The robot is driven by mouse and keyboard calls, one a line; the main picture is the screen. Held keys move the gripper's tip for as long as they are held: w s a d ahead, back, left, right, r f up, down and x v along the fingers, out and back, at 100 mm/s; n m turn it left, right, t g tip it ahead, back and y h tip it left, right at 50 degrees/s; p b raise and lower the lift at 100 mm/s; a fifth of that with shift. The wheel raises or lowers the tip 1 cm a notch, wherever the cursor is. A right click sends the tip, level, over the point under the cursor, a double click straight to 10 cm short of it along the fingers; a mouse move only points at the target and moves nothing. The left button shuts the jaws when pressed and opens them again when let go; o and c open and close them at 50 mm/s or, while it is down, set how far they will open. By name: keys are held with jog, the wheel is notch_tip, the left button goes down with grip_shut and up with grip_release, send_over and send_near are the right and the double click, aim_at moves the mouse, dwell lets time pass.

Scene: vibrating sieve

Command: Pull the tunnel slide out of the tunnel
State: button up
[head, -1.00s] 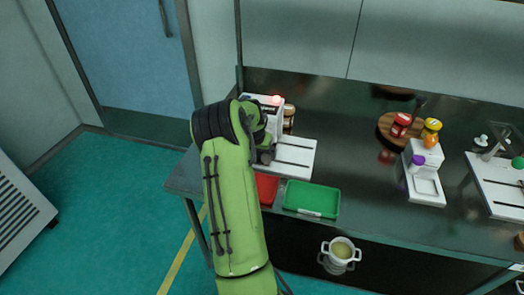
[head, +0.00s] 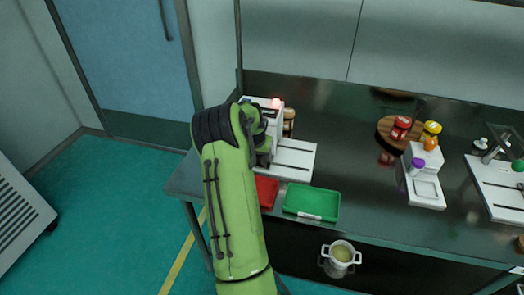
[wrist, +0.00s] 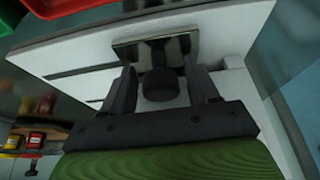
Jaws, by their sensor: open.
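In the wrist view a dark round knob (wrist: 160,86) stands out from a shiny metal plate (wrist: 155,48), which looks like the tunnel slide's front. My gripper (wrist: 159,74) is open, with one finger on each side of the knob and small gaps visible. In the head view the white machine with a red light (head: 272,113) stands at the left end of the counter. My arm hides its left side, and the gripper, knob and plate cannot be made out there. How far the slide sits inside the tunnel is hidden.
A white slotted base (head: 294,158) extends right of the machine. A red tray (head: 266,190) and a green tray (head: 311,200) lie in front of it. Red and yellow jars on a round wooden board (head: 387,130) stand farther right. The counter between is clear.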

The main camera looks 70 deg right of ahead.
jog(key=shift+s+d+b, duration=0.35)
jog(key=shift+s, duration=1.9)
jog(key=shift+s+d+b, duration=0.3)
jog(key=shift+s+d, duration=0.05)
jog(key=shift+s, duration=1.9)
jog(key=shift+s+d+b, duration=0.35)
jog(key=shift+s, duration=1.9)
jog(key=o, duration=0.8)
jog(key=shift+c, duration=0.2)
jog(key=p+v, duration=0.4)
jog(key=v, duration=0.5)
jog(key=shift+w, duration=0.1)
